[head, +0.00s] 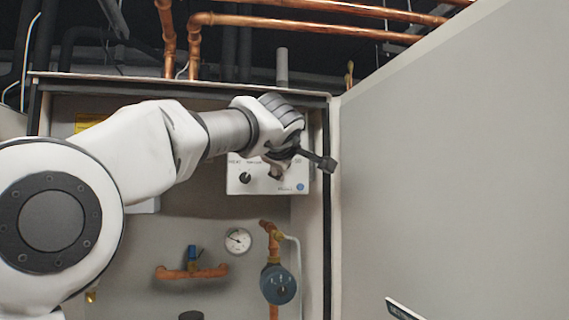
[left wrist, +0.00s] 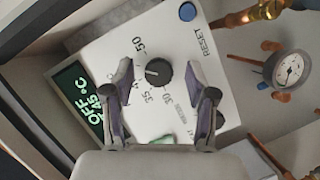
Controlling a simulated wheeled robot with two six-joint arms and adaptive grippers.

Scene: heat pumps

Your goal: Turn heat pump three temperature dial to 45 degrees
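The white control panel (head: 262,185) is inside the open cabinet in the head view, partly covered by my left gripper (head: 300,168). In the left wrist view the black temperature dial (left wrist: 158,72) sits on this panel, with 30, 35 and 50 legible around it. Its white mark points roughly left, toward a partly hidden number. My left gripper (left wrist: 158,75) is open, with one finger on each side of the dial and a gap on both sides. The green display (left wrist: 80,95) shows OFF and a reading that looks like 45 °C. My right gripper is not in view.
A blue reset button (left wrist: 187,12) is near the panel's corner. Below the panel are a pressure gauge (head: 238,241), a blue-handled valve (head: 193,256) on copper pipe and a round blue-grey pump (head: 279,285). The open cabinet door (head: 450,170) stands close on the right.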

